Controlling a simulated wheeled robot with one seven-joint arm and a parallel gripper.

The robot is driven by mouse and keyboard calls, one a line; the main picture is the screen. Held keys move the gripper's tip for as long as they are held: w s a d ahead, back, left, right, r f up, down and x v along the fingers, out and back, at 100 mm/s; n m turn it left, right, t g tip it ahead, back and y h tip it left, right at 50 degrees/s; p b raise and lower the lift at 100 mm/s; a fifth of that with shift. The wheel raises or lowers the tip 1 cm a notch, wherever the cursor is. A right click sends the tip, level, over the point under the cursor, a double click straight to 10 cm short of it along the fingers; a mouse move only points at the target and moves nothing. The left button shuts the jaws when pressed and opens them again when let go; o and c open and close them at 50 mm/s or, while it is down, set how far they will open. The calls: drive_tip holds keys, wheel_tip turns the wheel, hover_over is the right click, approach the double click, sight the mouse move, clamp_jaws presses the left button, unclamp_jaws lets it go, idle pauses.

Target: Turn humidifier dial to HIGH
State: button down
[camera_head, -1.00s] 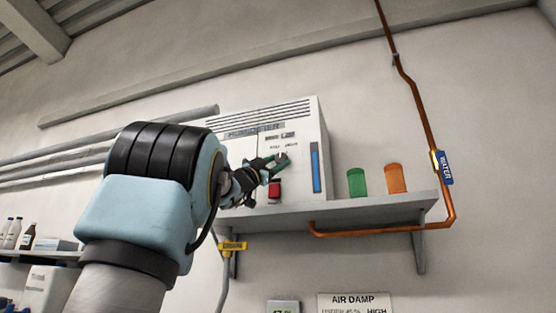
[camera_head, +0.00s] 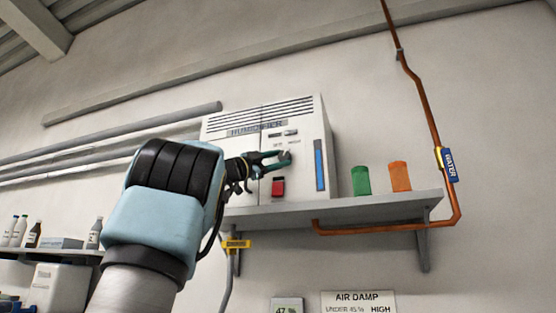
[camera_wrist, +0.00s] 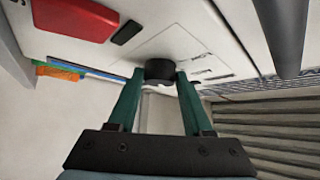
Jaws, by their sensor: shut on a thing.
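The humidifier (camera_head: 309,125) is a white box with a vented top on a wall shelf. Its dial is a dark round knob (camera_wrist: 159,70) on the front panel in the wrist view. My gripper (camera_head: 284,157) is at the front panel, above the red switch (camera_head: 278,187). In the wrist view the green fingers of my gripper (camera_wrist: 160,82) are closed on the two sides of the dial. The red switch also shows at upper left there (camera_wrist: 75,18). The dial's pointer setting is too small to read, and the fingers partly cover the dial in the head view.
The grey shelf (camera_head: 380,204) also holds a green cup (camera_head: 361,181) and an orange cup (camera_head: 400,176). A copper pipe (camera_head: 424,115) with a WATER tag runs down the wall at right. A sign reading AIR DAMP (camera_head: 357,302) hangs below, beside a small display (camera_head: 287,305).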

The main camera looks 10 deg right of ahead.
drive_tip(key=shift+c, duration=1.6)
unclamp_jaws()
drive_tip(key=b+v, duration=0.6)
drive_tip(key=v, duration=0.4)
drive_tip(key=shift+a+f, duration=0.25)
drive_tip(key=shift+a, duration=0.05)
drive_tip(key=shift+s, duration=0.15)
